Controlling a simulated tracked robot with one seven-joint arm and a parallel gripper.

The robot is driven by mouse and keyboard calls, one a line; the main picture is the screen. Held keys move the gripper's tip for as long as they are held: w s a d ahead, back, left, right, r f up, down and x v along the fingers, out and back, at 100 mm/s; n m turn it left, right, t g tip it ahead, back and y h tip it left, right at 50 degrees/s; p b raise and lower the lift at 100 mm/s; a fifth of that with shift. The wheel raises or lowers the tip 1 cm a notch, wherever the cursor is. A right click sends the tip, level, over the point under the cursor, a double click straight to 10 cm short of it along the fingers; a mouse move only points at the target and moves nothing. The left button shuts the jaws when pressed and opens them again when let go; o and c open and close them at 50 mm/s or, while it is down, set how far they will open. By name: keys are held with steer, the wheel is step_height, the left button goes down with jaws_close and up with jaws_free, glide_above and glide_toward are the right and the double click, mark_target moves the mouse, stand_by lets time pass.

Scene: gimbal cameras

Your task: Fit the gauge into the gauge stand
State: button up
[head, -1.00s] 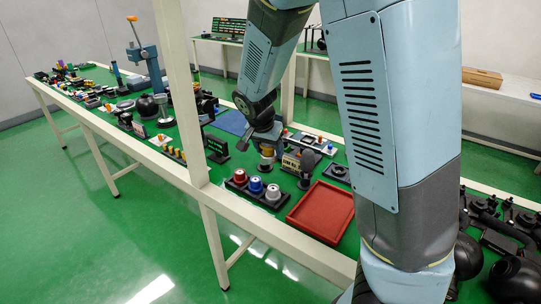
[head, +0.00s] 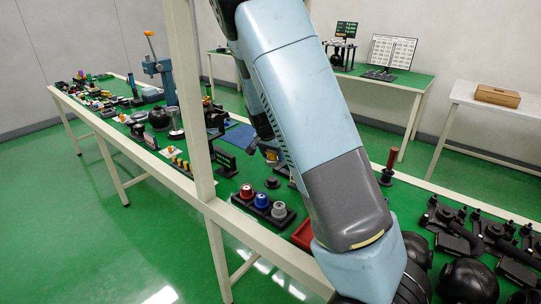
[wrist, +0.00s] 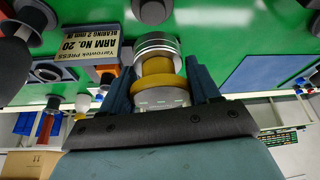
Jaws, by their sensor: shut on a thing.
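My gripper (wrist: 160,82) is shut on a short round silver piece with a yellow band, which I take to be the gauge (wrist: 156,46); one blue-grey finger is on each side of it. In the head view the gripper (head: 267,152) is partly hidden behind my arm, above the green bench, with a bit of yellow-orange at its tip. A low black round base (head: 271,182) stands on the bench just below it. I cannot tell which thing is the gauge stand. In the wrist view a dark cylinder (wrist: 152,10) is close to the gauge's far end.
A sign reading ARM No. 20 (wrist: 80,47) stands close beside the gripper. A black rack (head: 262,206) holds red, blue and silver knobs. A red tray (head: 303,235) is mostly hidden by my arm. Black parts (head: 478,235) crowd the right; a white post (head: 190,100) rises in front.

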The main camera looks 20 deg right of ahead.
glide_above(274, 177)
steer(key=shift+s+a+f, duration=0.1)
steer(key=shift+f, duration=0.85)
steer(key=shift+s+a+f, duration=0.1)
steer(key=shift+a+f, duration=0.05)
steer(key=shift+f, duration=0.85)
steer(key=shift+s+a+f, duration=0.1)
steer(key=shift+f, duration=0.85)
steer(key=shift+f, duration=1.15)
steer(key=o, duration=1.3)
steer(key=v, duration=1.3)
steer(key=shift+a+r, duration=0.15)
steer(key=shift+r, duration=0.15)
steer(key=shift+s, duration=0.1)
